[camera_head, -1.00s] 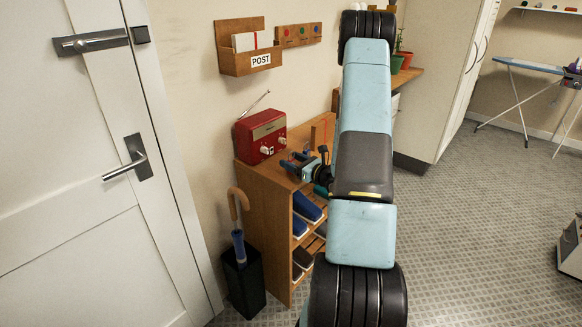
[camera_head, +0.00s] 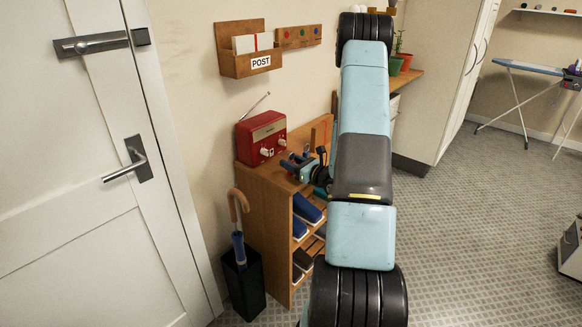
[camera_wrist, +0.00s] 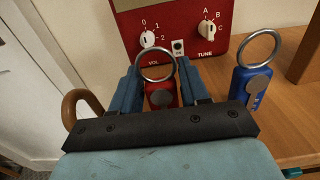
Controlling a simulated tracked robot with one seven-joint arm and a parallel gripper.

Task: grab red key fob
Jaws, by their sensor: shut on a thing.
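The red key fob (camera_wrist: 162,97) with its metal ring stands between the two blue fingers of my gripper (camera_wrist: 162,88) in the wrist view. My gripper is shut on it, with a finger on either side. Its lower part is hidden behind the dark gripper bar. Whether it touches the shelf top cannot be told. In the head view my gripper (camera_head: 296,164) is low over the shelf top, in front of the radio, and the fob cannot be made out there. A blue key fob (camera_wrist: 252,86) with a ring stands to the right, apart from the right finger.
The red radio (camera_head: 261,137) stands on the wooden shoe shelf (camera_head: 262,215), just behind the gripper; its knobs show in the wrist view. A wooden block (camera_wrist: 304,50) is at right. An umbrella (camera_head: 238,240) stands in a black bin (camera_head: 244,285) beside the shelf.

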